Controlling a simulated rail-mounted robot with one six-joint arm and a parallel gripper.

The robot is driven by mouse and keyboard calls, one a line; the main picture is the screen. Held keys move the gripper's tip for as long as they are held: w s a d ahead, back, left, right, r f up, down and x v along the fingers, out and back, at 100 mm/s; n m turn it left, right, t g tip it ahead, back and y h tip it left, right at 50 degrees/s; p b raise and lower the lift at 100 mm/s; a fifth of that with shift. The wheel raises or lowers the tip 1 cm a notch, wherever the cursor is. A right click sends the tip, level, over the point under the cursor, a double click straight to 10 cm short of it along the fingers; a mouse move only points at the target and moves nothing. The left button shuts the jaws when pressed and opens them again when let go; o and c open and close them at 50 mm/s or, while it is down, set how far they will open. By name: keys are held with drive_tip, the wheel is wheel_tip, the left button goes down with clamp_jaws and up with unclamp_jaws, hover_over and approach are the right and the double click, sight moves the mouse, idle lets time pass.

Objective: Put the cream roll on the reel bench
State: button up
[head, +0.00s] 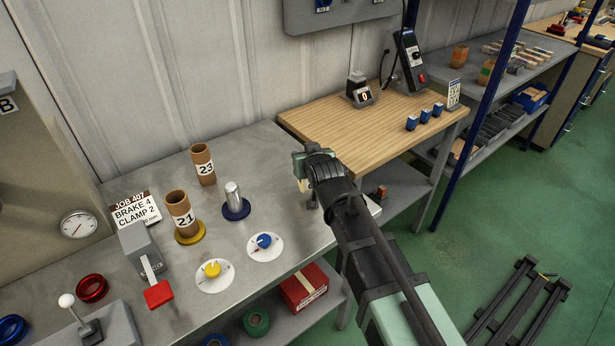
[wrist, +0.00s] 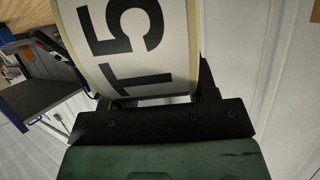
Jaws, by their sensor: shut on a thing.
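My gripper (head: 304,170) is shut on the cream roll and holds it over the right part of the grey metal bench. The cream roll (wrist: 130,35) fills the top of the wrist view, with a large black 5 and a T on its pale curved side. In the head view only a small pale piece of it (head: 303,185) shows below my gripper; the rest is hidden. The grey bench (head: 265,160) carries a silver spindle on a blue base (head: 234,197), and a brown tube marked 21 (head: 180,210) on a yellow base.
A tube marked 23 (head: 203,165) stands behind the spindle. A yellow knob (head: 212,269), a blue knob (head: 264,241), a red-handled lever (head: 158,294) and a job card (head: 137,210) are nearby. A wooden bench (head: 350,130) with small blue blocks adjoins at the right.

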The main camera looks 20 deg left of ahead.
wheel_tip(320, 180, down, 4)
drive_tip(key=b, duration=0.2)
drive_tip(key=shift+b, duration=0.4)
drive_tip(key=shift+r+p, duration=0.3)
drive_tip(key=shift+f, duration=0.25)
drive_tip(key=o, duration=1.2)
